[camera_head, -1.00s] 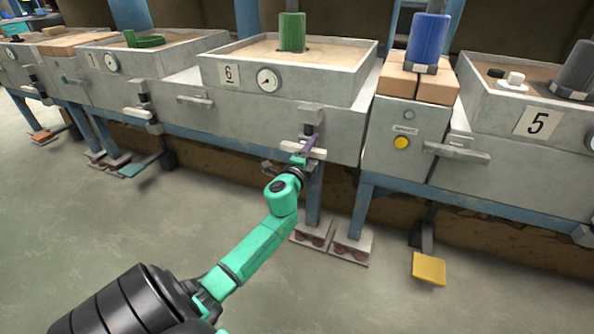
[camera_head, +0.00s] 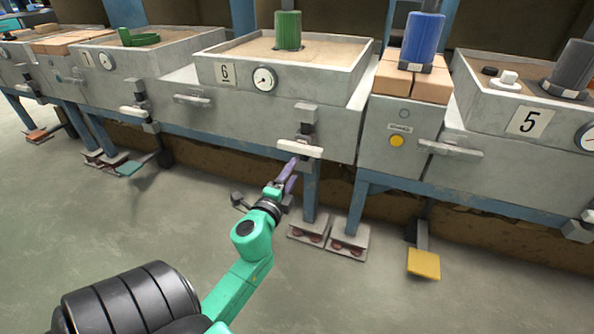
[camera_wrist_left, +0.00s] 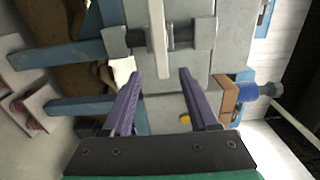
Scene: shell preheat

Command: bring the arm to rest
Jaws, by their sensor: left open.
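My left arm is green and reaches up from the bottom of the head view. Its gripper (camera_head: 289,176) has purple fingers and is in front of and below the white handle bar (camera_head: 299,149) under the number 6 bin. In the left wrist view the two purple fingers (camera_wrist_left: 160,98) are spread apart with nothing between them. The white handle bar (camera_wrist_left: 158,38) lies beyond the fingertips, apart from them. My right gripper is not in view.
The number 6 bin (camera_head: 325,81) holds sand and a green cylinder (camera_head: 288,30). A blue cylinder (camera_head: 423,38) stands on bricks to its right. A yellow pedal (camera_head: 424,264) and red-marked pedals (camera_head: 348,243) are near the floor. The floor (camera_head: 110,225) at left is clear.

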